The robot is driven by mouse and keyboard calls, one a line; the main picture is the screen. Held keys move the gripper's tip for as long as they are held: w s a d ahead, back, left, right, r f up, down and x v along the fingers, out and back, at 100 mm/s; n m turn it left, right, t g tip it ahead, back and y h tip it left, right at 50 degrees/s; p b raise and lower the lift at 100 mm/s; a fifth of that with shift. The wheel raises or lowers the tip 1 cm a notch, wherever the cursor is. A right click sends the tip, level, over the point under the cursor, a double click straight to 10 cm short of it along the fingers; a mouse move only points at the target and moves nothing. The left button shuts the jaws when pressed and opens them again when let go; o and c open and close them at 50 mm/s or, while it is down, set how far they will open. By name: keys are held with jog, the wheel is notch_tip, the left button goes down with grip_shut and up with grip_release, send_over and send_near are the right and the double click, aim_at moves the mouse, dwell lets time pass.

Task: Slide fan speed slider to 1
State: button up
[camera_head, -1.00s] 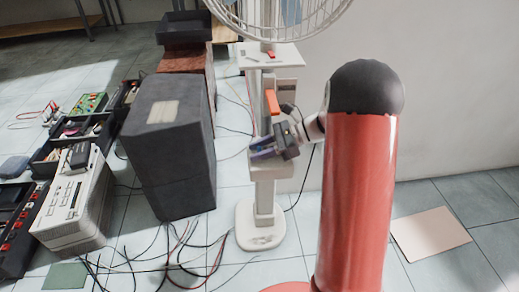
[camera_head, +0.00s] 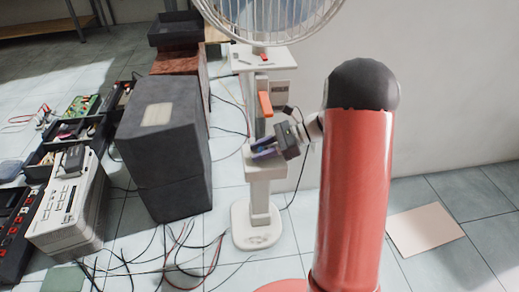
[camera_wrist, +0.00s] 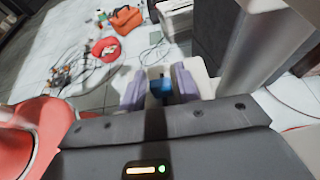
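The white fan stand (camera_head: 262,189) stands on a round base, with the fan's wire cage (camera_head: 270,20) cut off at the top. An orange lever-like part (camera_head: 265,104) is on its post, above my gripper. My gripper (camera_head: 264,149) is at the small white ledge low on the post. In the wrist view, the two purple fingers of my gripper (camera_wrist: 160,86) are apart, with a small blue piece (camera_wrist: 162,89) between them. This may be the slider; whether the fingers touch it is unclear. Its setting and any speed marks cannot be read.
A dark grey cabinet (camera_head: 165,145) stands left of the fan. A pale electronic unit (camera_head: 70,207) and dark trays are farther left. Loose cables (camera_head: 180,250) lie on the tiles in front. A flat beige panel (camera_head: 423,229) lies at right near the wall.

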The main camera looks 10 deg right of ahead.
jog(key=shift+o, duration=1)
jog(key=v, duration=0.7)
jog(key=shift+d+r, duration=0.15)
jog(key=shift+d, duration=0.2)
